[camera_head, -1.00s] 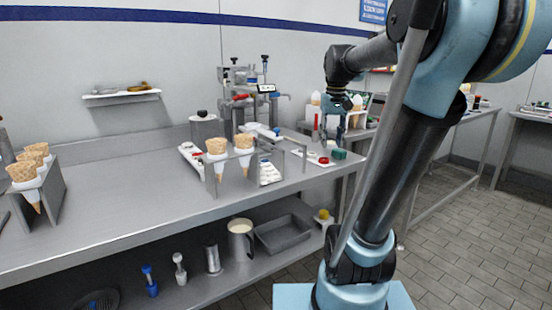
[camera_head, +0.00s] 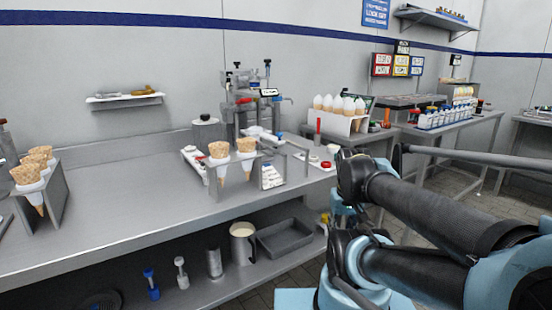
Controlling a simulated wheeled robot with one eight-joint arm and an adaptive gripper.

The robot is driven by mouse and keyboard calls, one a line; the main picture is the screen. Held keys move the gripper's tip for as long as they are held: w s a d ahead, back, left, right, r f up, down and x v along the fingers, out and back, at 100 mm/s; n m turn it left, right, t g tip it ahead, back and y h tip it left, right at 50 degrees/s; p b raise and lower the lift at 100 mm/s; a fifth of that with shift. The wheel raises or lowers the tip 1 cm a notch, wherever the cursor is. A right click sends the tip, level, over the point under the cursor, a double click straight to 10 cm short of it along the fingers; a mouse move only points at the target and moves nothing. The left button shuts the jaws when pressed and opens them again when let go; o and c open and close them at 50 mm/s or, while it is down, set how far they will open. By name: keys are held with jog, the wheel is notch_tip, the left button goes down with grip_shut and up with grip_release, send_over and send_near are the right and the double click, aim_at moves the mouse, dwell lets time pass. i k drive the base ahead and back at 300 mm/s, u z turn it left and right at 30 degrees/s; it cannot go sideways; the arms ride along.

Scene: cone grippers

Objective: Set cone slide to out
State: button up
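A grey metal cone holder (camera_head: 232,174) stands on the counter in front of the dispensing machine (camera_head: 247,105). Two waffle cones, a left one (camera_head: 219,150) and a right one (camera_head: 246,146), sit upright in it. I cannot make out for sure which part is the cone slide, or whether it is in or out. My gripper (camera_head: 343,210) seems to be the small blue part below my wrist, right of the counter's front edge and apart from the cone holder. My arm partly hides it, and its fingers cannot be made out.
Another rack (camera_head: 58,190) with several cones stands at the left. The counter (camera_head: 130,200) between is clear. A red-topped item (camera_head: 326,164) lies near the counter's right end. A pitcher (camera_head: 242,245) and tray (camera_head: 285,238) sit on the lower shelf.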

aim_at(256, 132)
jog(key=z, duration=0.75)
jog(key=k, duration=1.85)
jog(key=u, duration=0.75)
jog(key=i, duration=1)
jog(key=z, duration=0.05)
